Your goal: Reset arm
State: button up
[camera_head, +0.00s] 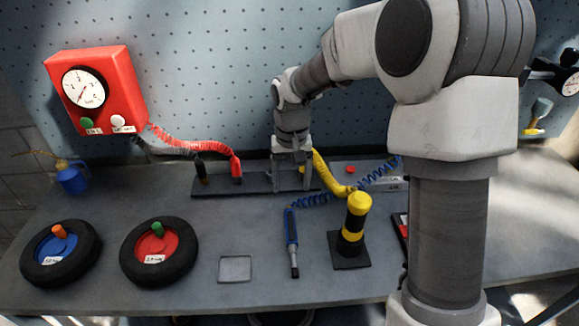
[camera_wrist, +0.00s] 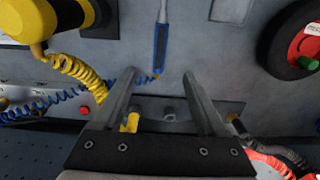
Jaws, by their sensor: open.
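My arm reaches over the bench from the right in the head view. My gripper (camera_head: 292,180) points down over the dark connector rail (camera_head: 262,184) near the back of the bench. In the wrist view my gripper (camera_wrist: 161,80) has its two fingers spread wide with nothing held between them. A yellow connector (camera_wrist: 131,122) stands beside one finger at the rail, close to it; whether they touch is unclear. The yellow coiled hose (camera_head: 325,172) runs from behind my gripper toward the yellow-and-black post (camera_head: 354,230).
Black (camera_head: 201,170) and red (camera_head: 236,172) connectors stand on the rail's left. A blue tool (camera_head: 291,232) lies in front, with a blue coil (camera_head: 378,172) behind the post. Two wheels (camera_head: 28,262) (camera_head: 128,262) lie left. A red gauge box (camera_head: 122,85) hangs behind. Bench front is partly clear.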

jog(key=s+d+r+t, duration=0.3)
jog(key=s+d+r, duration=0.3)
jog(key=s+r, duration=0.5)
jog(key=s+d+r+t, duration=0.1)
jog(key=s+d+r, duration=0.1)
jog(key=s, duration=0.4)
jog(key=s+d+r+t, duration=0.1)
jog(key=s+r, duration=0.1)
jog(key=s, duration=0.4)
jog(key=shift+s+d+t, duration=0.15)
jog(key=shift+d+t, duration=0.15)
jog(key=shift+d, duration=0.05)
jog(key=shift+r, duration=0.1)
